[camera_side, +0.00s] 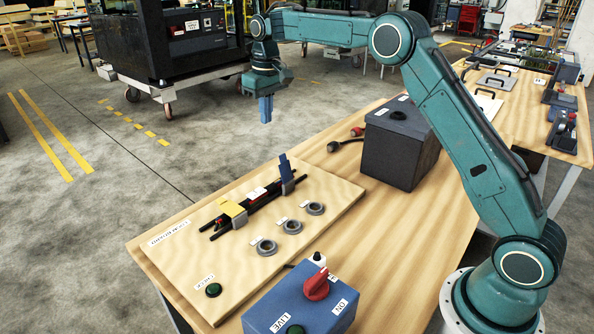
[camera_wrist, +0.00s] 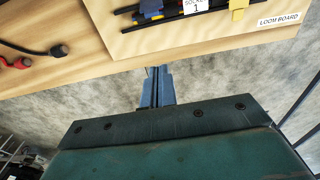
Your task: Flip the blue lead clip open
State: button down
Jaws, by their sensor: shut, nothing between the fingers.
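The blue lead clip (camera_side: 286,168) is at the far right end of the black leads (camera_side: 262,203) on the loom board (camera_side: 330,217). Its blue flap stands up, nearly vertical, above a grey base. In the wrist view the blue clip (camera_wrist: 151,9) is at the top edge, partly cut off. The yellow clip (camera_side: 233,209) lies flat over the leads at their near left end; it also shows in the wrist view (camera_wrist: 238,10). My gripper (camera_side: 266,117) is shut and empty, raised beyond the board's far edge and apart from both clips. Its blue fingers (camera_wrist: 157,88) are together.
Several grey rings (camera_side: 292,227) and a green button (camera_side: 214,290) sit on the board. A blue box (camera_side: 300,305) with a red knob (camera_side: 317,285) stands at the front. A dark box (camera_side: 399,145) stands behind the board. Open floor lies under my gripper.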

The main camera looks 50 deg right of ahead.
aim_at(283, 155)
jog(key=shift+f, duration=0.1)
jog(key=shift+s+f, duration=0.55)
jog(key=shift+f, duration=0.9)
jog(key=shift+s+f, duration=0.6)
jog(key=shift+f, duration=0.8)
jog(key=shift+s+f, duration=0.55)
jog(key=shift+f, duration=0.9)
jog(key=shift+s, duration=0.1)
jog(key=shift+s+r, duration=0.25)
jog(key=shift+s, duration=0.75)
jog(key=shift+w+f, duration=0.1)
